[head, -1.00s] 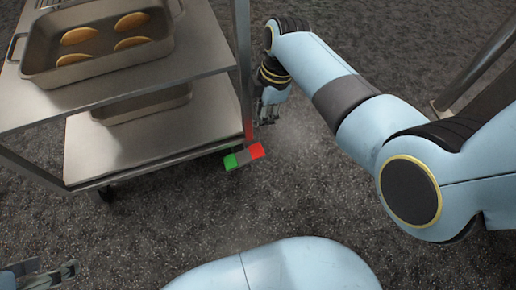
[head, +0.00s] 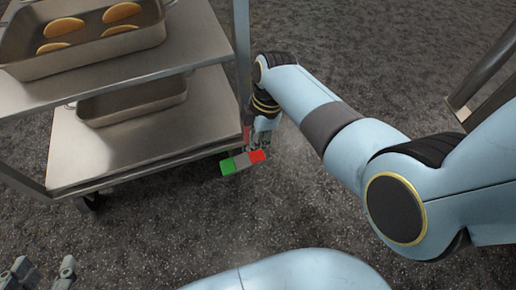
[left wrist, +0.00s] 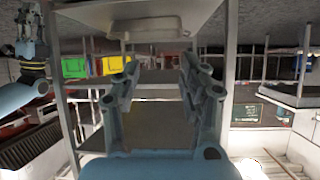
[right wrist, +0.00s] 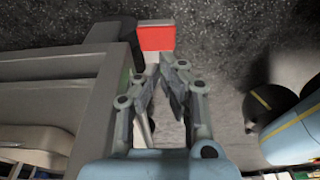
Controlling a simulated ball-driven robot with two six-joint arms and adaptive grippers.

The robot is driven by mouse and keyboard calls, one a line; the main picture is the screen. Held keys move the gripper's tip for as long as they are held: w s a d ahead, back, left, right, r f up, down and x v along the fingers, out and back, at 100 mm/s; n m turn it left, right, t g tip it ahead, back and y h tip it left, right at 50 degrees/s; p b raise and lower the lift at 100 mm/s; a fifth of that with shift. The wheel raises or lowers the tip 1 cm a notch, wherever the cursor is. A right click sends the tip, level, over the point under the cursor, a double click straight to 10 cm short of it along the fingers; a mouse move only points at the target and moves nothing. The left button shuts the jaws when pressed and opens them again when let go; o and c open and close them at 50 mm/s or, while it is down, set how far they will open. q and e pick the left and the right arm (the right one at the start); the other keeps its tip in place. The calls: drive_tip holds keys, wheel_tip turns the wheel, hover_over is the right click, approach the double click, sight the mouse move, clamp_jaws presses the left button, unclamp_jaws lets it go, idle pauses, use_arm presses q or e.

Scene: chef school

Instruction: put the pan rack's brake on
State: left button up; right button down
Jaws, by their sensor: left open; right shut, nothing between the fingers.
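The pan rack (head: 150,140) is a steel trolley at the left of the head view. Its brake pedal has a green end (head: 235,164) and a red end (head: 257,156), low at the rack's near right corner. Which end sits lower I cannot tell. My right gripper (head: 261,143) is shut and empty, just above and behind the red end; contact is unclear. In the right wrist view the red end (right wrist: 155,37) lies just beyond the fingertips (right wrist: 168,62). My left gripper (head: 45,272) is open and empty at the lower left, away from the pedal.
A pan of pastries (head: 75,45) stands on the upper shelf and another pan (head: 130,102) on the lower shelf. A caster (head: 88,201) shows below the rack. Carpet in front of the pedal is clear. A metal post (head: 485,70) stands at the right.

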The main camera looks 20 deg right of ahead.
sight(256, 155)
drive_tip(key=shift+d+f+b, duration=0.25)
drive_tip(key=shift+f+b, duration=0.5)
drive_tip(key=shift+f, duration=0.25)
drive_tip(key=shift+d+f+b, duration=0.15)
drive_tip(key=shift+f+b, duration=0.35)
drive_tip(key=shift+f, duration=0.1)
use_arm(q)
drive_tip(key=w+d+r+t+h, duration=0.1)
drive_tip(key=w+r+t, duration=0.3)
drive_tip(key=r, duration=0.3)
drive_tip(key=w+r+m+t, duration=0.1)
drive_tip(key=w+r+t, duration=0.3)
drive_tip(key=r, duration=0.4)
drive_tip(key=shift+w+d+r+h, duration=0.2)
drive_tip(key=shift+w+d+h, duration=0.2)
drive_tip(key=shift+w, duration=0.2)
